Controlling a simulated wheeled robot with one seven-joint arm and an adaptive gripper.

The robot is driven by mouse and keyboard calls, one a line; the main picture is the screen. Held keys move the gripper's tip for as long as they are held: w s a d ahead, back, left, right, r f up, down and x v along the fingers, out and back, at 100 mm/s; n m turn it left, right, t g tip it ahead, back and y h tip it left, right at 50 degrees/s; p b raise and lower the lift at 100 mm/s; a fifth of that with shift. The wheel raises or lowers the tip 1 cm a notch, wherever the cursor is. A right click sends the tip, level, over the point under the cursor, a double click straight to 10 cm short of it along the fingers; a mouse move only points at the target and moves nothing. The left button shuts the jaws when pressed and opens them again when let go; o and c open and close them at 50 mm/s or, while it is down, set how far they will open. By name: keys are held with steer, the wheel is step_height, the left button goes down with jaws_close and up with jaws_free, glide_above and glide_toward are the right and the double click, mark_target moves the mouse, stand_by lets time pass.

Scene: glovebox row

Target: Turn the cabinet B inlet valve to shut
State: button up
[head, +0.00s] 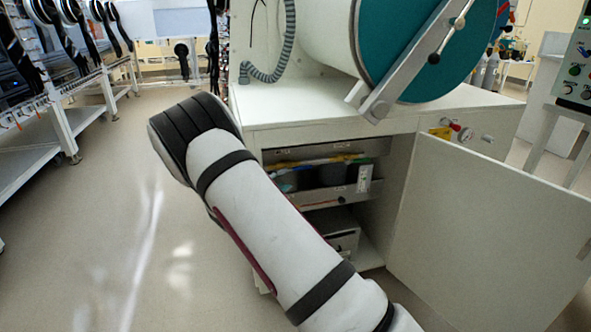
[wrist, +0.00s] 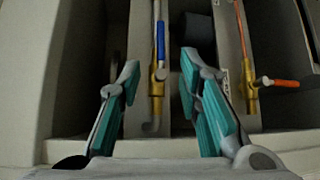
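In the wrist view, my gripper (wrist: 160,68) is open, with its two teal fingers apart and nothing held between them. Past the fingertips, a brass valve with a blue lever (wrist: 160,42) sits on a vertical pipe. The blue lever lies along that pipe. To the right is a second brass valve with an orange lever (wrist: 280,83), which points sideways, across its pipe. No readable label shows which is the cabinet B inlet valve. In the head view, the open cabinet (head: 285,155) shows pipework inside; my arm hides part of it and my gripper is not visible.
The cabinet door (head: 490,225) stands open to the right. A large cylinder with a teal end (head: 440,45) rests on the cabinet top. A grey box (head: 340,235) sits low inside. A rack (head: 60,110) stands at left, with clear floor between.

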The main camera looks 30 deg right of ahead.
mark_target(300, 169)
steer(key=b+x, duration=0.3)
steer(key=x, duration=1)
steer(key=shift+w+d+f+b, duration=0.15)
steer(key=shift+w+b, duration=0.2)
jaws_close()
